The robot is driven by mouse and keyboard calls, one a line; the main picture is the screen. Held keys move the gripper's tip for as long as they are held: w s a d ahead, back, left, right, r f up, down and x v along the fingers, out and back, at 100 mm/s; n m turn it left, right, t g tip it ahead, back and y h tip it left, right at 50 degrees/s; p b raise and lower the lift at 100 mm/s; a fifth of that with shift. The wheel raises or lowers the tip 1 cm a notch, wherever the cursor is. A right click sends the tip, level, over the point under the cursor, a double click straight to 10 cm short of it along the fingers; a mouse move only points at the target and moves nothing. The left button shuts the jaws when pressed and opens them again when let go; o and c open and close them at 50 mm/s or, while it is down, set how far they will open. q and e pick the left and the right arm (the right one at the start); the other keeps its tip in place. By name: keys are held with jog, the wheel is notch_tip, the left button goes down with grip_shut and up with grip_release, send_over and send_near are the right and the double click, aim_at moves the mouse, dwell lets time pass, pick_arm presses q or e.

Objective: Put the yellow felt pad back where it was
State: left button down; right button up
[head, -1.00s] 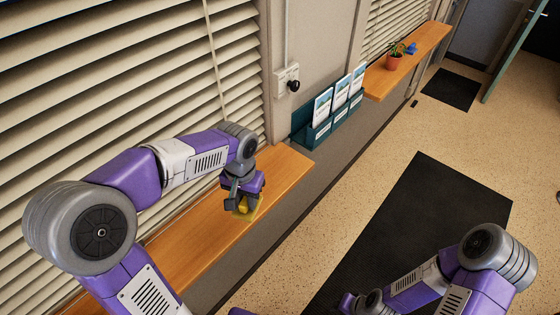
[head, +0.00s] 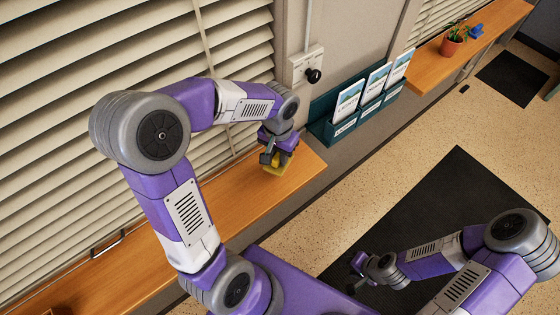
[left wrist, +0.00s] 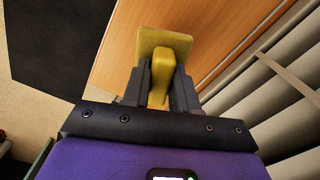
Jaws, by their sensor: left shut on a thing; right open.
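The yellow felt pad (head: 280,165) shows at the far end of the wooden sill (head: 225,195), under my left gripper (head: 276,158). In the left wrist view the left gripper (left wrist: 158,88) is shut on a yellow upright part of the pad, with a flat yellow square (left wrist: 165,42) beyond the fingertips over the wood. I cannot tell whether the pad touches the sill or is a little above it. My right gripper (head: 357,275) is open and empty, low over the dark floor mat, far from the pad.
Slatted blinds (head: 130,60) stand behind the sill. A teal leaflet rack (head: 345,125) and a wall box with a black knob (head: 313,74) are past its far end. A second sill holds a potted plant (head: 455,38) and a blue object (head: 476,30). A dark mat (head: 450,200) lies on the floor.

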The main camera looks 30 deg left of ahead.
aim_at(279, 163)
pick_arm(q)
notch_tip(279, 163, down, 3)
jog(key=shift+f, duration=0.65)
jog(key=shift+f+b, duration=0.2)
jog(key=shift+b, duration=0.25)
jog(key=c, duration=0.9)
grip_release()
jog(key=shift+r, duration=0.1)
jog(key=shift+r, duration=0.15)
notch_tip(279, 163, up, 12)
jog(key=shift+r+p, duration=0.1)
jog(key=shift+p, duration=0.95)
